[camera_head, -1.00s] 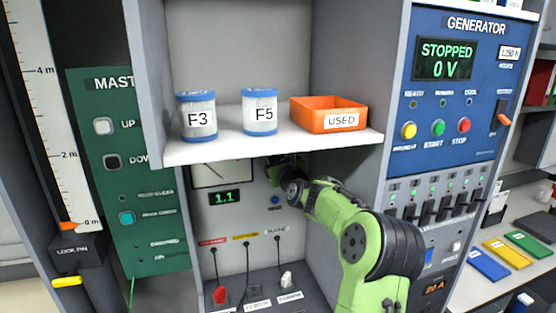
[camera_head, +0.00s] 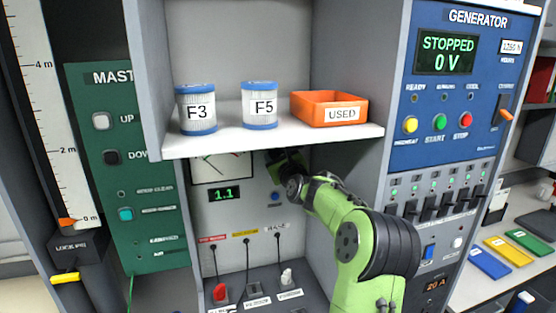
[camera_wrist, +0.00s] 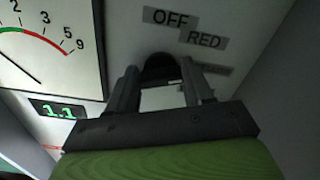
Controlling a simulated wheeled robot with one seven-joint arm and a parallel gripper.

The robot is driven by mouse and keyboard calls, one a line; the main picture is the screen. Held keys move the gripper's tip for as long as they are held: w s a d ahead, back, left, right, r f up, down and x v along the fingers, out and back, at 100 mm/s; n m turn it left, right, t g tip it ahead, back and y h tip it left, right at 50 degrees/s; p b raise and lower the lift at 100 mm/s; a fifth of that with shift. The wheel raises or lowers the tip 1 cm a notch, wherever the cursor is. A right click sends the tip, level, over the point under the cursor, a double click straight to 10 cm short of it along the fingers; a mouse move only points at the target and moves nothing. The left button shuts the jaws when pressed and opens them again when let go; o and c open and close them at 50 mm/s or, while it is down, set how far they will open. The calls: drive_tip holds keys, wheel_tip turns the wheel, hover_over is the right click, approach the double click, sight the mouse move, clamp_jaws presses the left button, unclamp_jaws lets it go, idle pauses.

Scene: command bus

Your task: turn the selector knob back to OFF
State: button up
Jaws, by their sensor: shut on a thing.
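The selector knob (camera_wrist: 160,66) is a dark rounded shape in the wrist view, between the tips of my gripper (camera_wrist: 160,84). My gripper is shut on it. The OFF label (camera_wrist: 170,19) is above the knob, the RED label (camera_wrist: 204,40) is to its upper right, and a third label (camera_wrist: 212,69), too dark to read, is to its right. Which label the knob points to cannot be told. In the head view my gripper (camera_head: 285,163) reaches under the shelf to the back panel, and the knob is hidden there.
A dial meter (camera_wrist: 45,45) and a 1.1 display (camera_wrist: 55,109) are left of the knob. The shelf (camera_head: 270,143) above my arm holds the F3 canister (camera_head: 196,95), the F5 canister (camera_head: 260,90) and the orange USED bin (camera_head: 330,98). Plugged cables (camera_head: 247,265) are below.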

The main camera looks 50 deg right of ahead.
drive_tip(key=n+b, duration=0.1)
drive_tip(key=n, duration=0.1)
drive_tip(key=shift+w+a+f+n, duration=0.1)
drive_tip(key=shift+n, duration=0.3)
drive_tip(key=n+b, duration=0.3)
drive_tip(key=n, duration=0.1)
drive_tip(key=shift+f+n, duration=0.1)
drive_tip(key=shift+n, duration=0.2)
drive_tip(key=n+b, duration=0.3)
drive_tip(key=n, duration=0.3)
drive_tip(key=shift+f, duration=0.1)
drive_tip(key=shift+n, duration=0.3)
drive_tip(key=o, duration=1)
drive_tip(key=shift+o, duration=0.2)
drive_tip(key=b+v, duration=0.3)
drive_tip(key=v, duration=1.3)
